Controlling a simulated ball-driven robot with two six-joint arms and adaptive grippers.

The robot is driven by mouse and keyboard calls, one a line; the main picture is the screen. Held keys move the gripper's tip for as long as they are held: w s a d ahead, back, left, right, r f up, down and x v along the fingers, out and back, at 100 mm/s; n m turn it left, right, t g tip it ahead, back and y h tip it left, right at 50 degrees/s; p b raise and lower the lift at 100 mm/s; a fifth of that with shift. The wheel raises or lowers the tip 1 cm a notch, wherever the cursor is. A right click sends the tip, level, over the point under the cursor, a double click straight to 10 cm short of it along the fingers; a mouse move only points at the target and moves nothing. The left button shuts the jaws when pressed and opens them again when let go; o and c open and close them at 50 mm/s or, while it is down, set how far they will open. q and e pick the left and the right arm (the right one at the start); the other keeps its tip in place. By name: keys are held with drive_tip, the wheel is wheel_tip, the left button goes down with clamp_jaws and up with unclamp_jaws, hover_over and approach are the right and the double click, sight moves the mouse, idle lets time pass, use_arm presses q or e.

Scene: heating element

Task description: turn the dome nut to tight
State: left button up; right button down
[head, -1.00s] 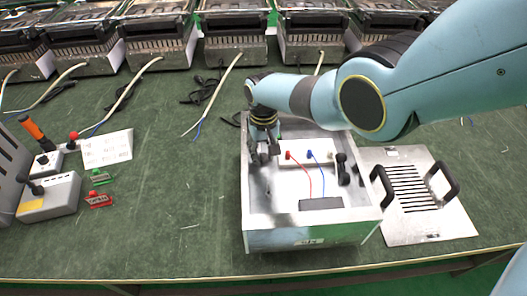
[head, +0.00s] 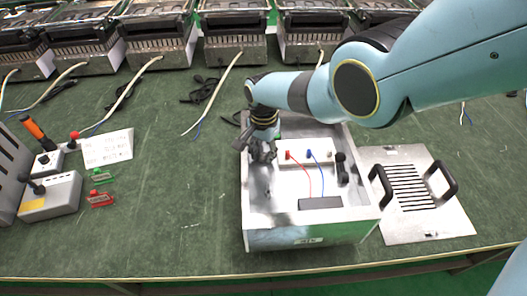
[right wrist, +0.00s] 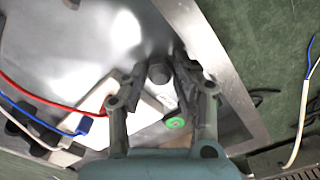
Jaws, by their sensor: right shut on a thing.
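My right gripper (head: 262,153) points down into the open metal housing (head: 310,235), near its back left corner. In the right wrist view its two fingers (right wrist: 160,78) are closed on either side of a small grey round-topped piece, the dome nut (right wrist: 159,73), and are shut on it. In the head view the fingers hide the nut. How tight the nut sits cannot be told. My left gripper is not in view.
A white terminal block (head: 300,153) with red and blue wires sits inside the housing. A slotted plate with black handles (head: 408,190) lies to the right. Several metal units line the back.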

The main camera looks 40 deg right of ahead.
sight(263, 156)
drive_tip(key=shift+m, duration=1.1)
drive_tip(key=c, duration=1)
unclamp_jaws()
drive_tip(key=shift+r, duration=0.1)
drive_tip(key=shift+w+r, duration=0.1)
drive_tip(key=shift+r, duration=0.4)
wheel_tip(263, 156, up, 11)
drive_tip(key=shift+f, duration=0.15)
